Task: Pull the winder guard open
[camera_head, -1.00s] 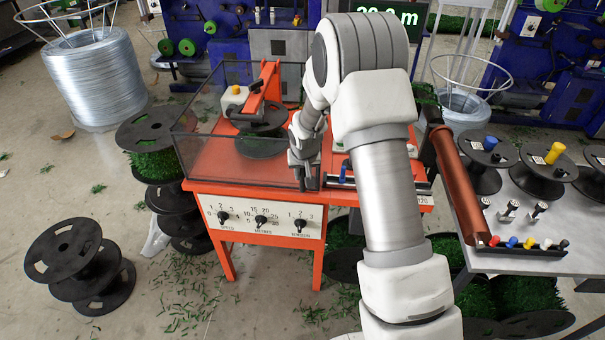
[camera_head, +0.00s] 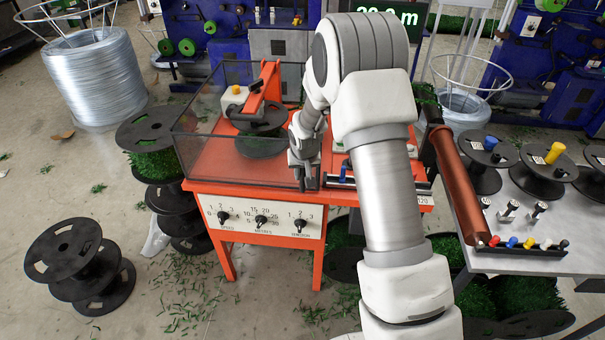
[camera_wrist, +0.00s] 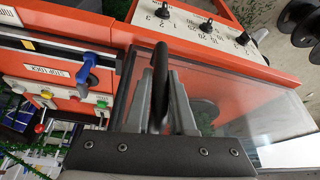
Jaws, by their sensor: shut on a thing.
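The winder guard (camera_head: 215,150) is a clear, dark-edged box on the left part of the orange winder table (camera_head: 330,198). It stands around a black spool (camera_head: 262,146) and an orange arm piece (camera_head: 262,88). My gripper (camera_head: 298,178) is at the guard's right end. In the wrist view my gripper (camera_wrist: 160,85) is shut on the black guard handle (camera_wrist: 160,65), with a finger on each side. In the head view my arm hides much of the table's right part.
Dials (camera_head: 262,222) line the table front. A blue lever (camera_wrist: 88,62) and coloured buttons show beside the guard in the wrist view. A copper-coloured roller (camera_head: 458,185) and a grey side table (camera_head: 540,235) stand right. Stacked black spools (camera_head: 165,180) stand left.

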